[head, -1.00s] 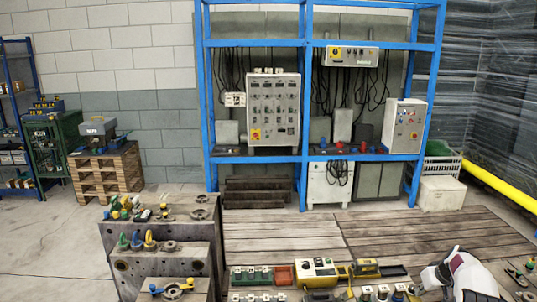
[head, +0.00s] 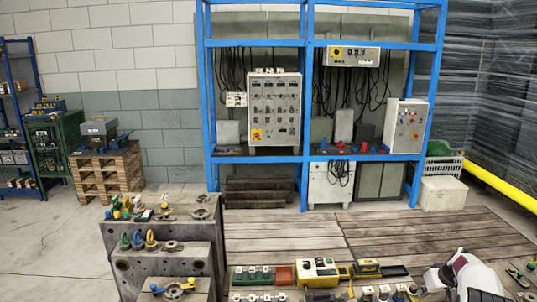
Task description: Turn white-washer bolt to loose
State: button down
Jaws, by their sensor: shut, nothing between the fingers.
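I cannot pick out the white-washer bolt for sure. Several small bolts and fittings in white, green and dark colours stand in rows (head: 265,273) at the bottom centre of the head view, too small to tell their washers or how far they are turned. More small pieces show in the lower row (head: 384,293), cut by the bottom edge. A white and dark part of my arm shows at the bottom right, next to these rows. My gripper's fingers are not in the picture.
Stepped steel mould blocks (head: 160,240) with coloured eye bolts stand at the left front. A yellow device (head: 318,270) stands among the bolt rows. A blue rack (head: 209,120) with control boxes is behind. The wooden deck (head: 385,232) between is clear.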

jog(key=shift+r, duration=0.1)
jog(key=shift+r, duration=2.9)
jog(key=a, duration=0.1)
jog(key=a+r, duration=0.1)
jog(key=shift+w+a, duration=0.15)
jog(key=shift+a, duration=0.15)
jog(key=shift+f, duration=0.2)
jog(key=shift+f, duration=3.25)
jog(key=shift+w+d, duration=0.15)
jog(key=shift+w, duration=0.05)
